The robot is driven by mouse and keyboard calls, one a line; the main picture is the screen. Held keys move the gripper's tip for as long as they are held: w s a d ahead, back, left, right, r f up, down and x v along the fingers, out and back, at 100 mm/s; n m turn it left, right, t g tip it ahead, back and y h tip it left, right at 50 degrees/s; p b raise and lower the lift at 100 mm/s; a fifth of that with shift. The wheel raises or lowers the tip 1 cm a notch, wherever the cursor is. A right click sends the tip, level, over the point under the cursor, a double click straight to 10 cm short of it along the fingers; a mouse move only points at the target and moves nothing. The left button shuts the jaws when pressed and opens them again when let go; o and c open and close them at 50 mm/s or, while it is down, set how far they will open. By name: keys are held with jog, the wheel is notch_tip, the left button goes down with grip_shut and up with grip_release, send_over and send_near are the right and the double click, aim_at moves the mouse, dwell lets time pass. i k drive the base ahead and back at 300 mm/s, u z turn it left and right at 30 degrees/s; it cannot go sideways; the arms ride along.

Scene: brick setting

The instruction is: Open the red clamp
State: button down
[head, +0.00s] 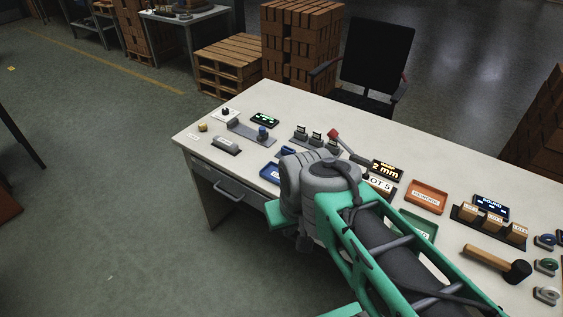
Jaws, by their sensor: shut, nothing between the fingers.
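A red-tipped lever (333,134), which looks like the handle of the red clamp, stands near the middle of the table. Its grey bar slants down to the right, toward a dark display reading "2 mm" (386,171). The clamp's lower part is hidden behind my arm, so I cannot tell whether its jaw is open or closed. My green and grey arm reaches over the table's front edge, with its large grey joint just in front of the lever. My gripper does not show in this view.
The white table (222,130) also holds an orange tray (426,197), a blue tray (270,172), a green tray (418,226), a mallet (497,263) and several small blocks. An office chair (377,62) stands behind it. Bare floor lies to the left.

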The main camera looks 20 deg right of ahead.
aim_at(333, 135)
jog(key=u, duration=0.1)
jog(key=k, duration=0.15)
jog(key=u, duration=0.8)
jog(key=i, duration=0.85)
jog(key=u, duration=0.05)
